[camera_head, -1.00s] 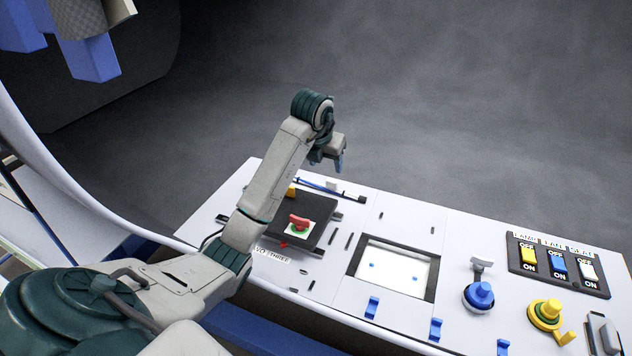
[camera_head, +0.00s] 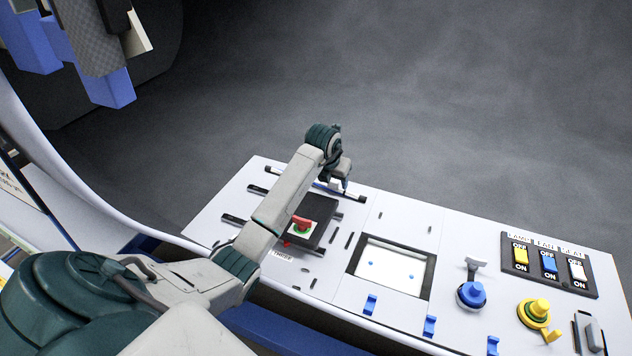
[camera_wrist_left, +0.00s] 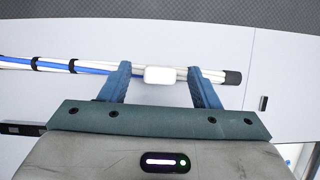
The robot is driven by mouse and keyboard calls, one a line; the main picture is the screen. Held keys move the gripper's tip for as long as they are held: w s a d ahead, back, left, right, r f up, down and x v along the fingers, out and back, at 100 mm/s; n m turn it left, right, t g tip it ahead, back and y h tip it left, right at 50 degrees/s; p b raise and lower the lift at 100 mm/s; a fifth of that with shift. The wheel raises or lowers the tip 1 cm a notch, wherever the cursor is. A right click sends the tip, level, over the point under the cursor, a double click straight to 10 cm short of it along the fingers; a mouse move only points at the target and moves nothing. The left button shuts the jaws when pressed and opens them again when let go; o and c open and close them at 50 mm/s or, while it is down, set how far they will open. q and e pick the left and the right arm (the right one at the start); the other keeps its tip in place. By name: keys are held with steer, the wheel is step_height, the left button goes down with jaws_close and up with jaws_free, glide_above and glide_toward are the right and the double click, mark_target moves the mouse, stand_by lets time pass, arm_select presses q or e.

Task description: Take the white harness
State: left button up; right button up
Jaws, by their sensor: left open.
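The white harness (camera_wrist_left: 158,74) is a bundle of white and blue cables with black bands, a white block in its middle and a dark right end. It lies along the far edge of the white panel. My left gripper (camera_wrist_left: 160,66) is open, with one blue finger on each side of the white block and across the cables in the wrist view. In the head view my left gripper (camera_head: 340,186) is over the harness (camera_head: 318,184) and hides part of it. I cannot tell if the fingers touch it. My right gripper is not in view.
The white panel (camera_head: 395,215) holds a dark square plate with a red knob (camera_head: 302,224), a framed white window (camera_head: 392,268), a blue knob (camera_head: 472,292), a yellow knob (camera_head: 535,312) and a black switch plate (camera_head: 548,264). Grey floor lies beyond.

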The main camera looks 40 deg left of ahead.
arm_select(q)
steer(key=c, duration=1)
steer(key=shift+r+b, duration=0.85)
steer(key=shift+r, duration=5.75)
